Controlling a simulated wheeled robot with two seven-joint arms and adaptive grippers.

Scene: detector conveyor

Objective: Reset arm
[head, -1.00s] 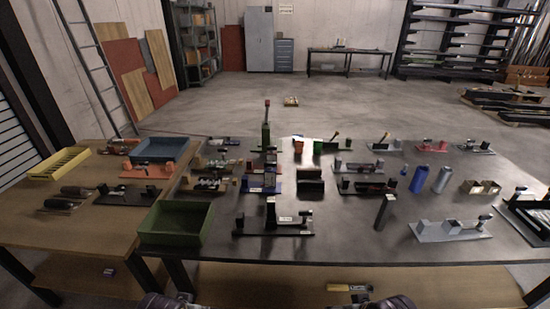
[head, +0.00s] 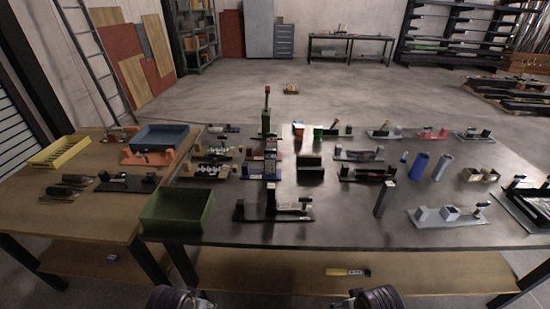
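Dark, rounded ends of my two arms show at the bottom edge of the head view, my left gripper (head: 182,298) left of the middle and my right gripper (head: 370,298) right of it. Both are cut off by the frame, and I cannot make out their fingers. They are low in front of the table, apart from the objects on it. Nothing is visibly held in either one. The dark metal table (head: 340,228) carries several rows of small fixtures.
A green tray (head: 170,223) stands at the table's front left. A wooden table at left bears a blue tray (head: 160,138) and a yellow tray (head: 58,153). A dark upright post (head: 381,200) stands near the front edge. A yellow-handled tool (head: 347,272) lies on the lower shelf.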

